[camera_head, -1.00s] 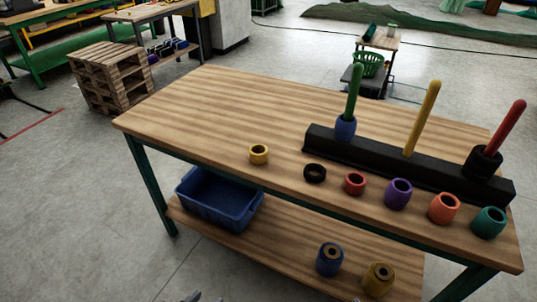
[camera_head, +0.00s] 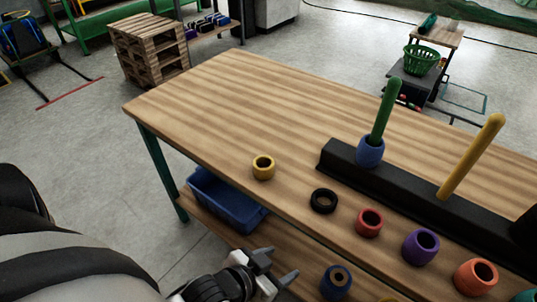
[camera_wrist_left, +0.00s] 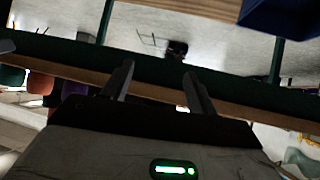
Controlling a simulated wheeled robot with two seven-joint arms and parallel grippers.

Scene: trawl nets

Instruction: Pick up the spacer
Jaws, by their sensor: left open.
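Several ring-shaped spacers stand along the tabletop's near edge: yellow (camera_head: 264,174), black (camera_head: 323,208), red (camera_head: 369,230), purple (camera_head: 419,256), orange (camera_head: 474,287) and a teal one cut off at the corner. A blue spacer (camera_head: 370,155) sits around the green peg of the black rack (camera_head: 345,168). On the lower shelf are a blue spacer (camera_head: 335,289) and a mostly cut-off yellow one. I cannot tell which one is meant. My left gripper (camera_head: 283,262) is open and empty, in front of the table and apart from every spacer. Its fingers (camera_wrist_left: 158,72) show in the left wrist view.
The wooden table (camera_head: 235,95) has free room at its left and back. A blue bin (camera_head: 228,203) stands on the lower shelf. A yellow peg (camera_head: 472,155) rises from the rack. Pallets (camera_head: 150,50) and a cart with a green basket (camera_head: 421,60) stand behind.

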